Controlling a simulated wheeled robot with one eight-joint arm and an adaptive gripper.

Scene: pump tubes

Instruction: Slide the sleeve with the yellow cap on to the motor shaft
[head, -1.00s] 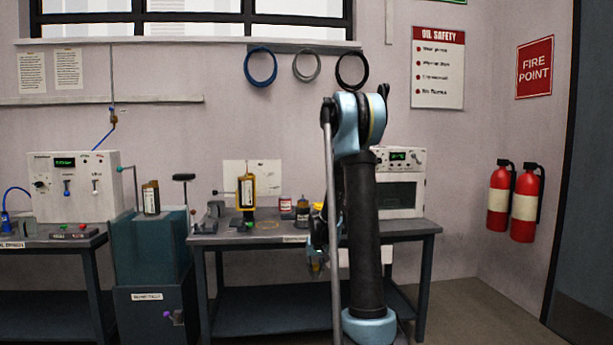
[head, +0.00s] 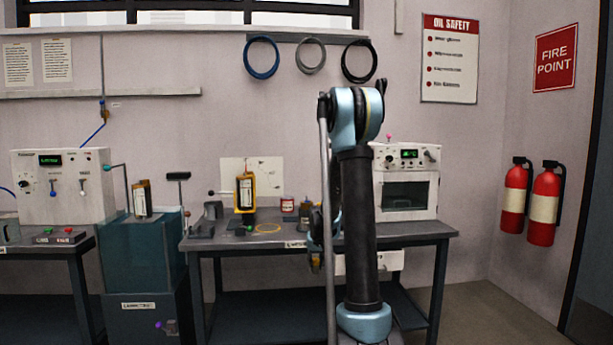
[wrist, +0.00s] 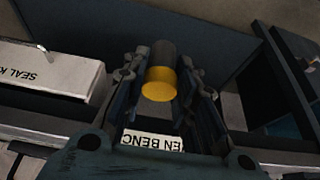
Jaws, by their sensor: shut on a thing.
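In the wrist view my gripper (wrist: 166,72) is shut on a dark cylindrical sleeve with a yellow cap (wrist: 158,84). The yellow end faces the camera, and the dark body extends away between the two fingers. In the head view my gripper (head: 316,255) is low at the front edge of the middle bench, largely hidden behind my arm. A yellow and black unit (head: 245,192) stands on that bench, to the left of my gripper. I cannot make out the motor shaft in either view.
The middle bench (head: 225,243) also holds a yellow ring (head: 268,228), small containers (head: 287,204) and a white oven (head: 405,180). A seal kit box (wrist: 50,72) lies left in the wrist view. A blue-green tank (head: 145,255) stands left of the bench. Floor at right is clear.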

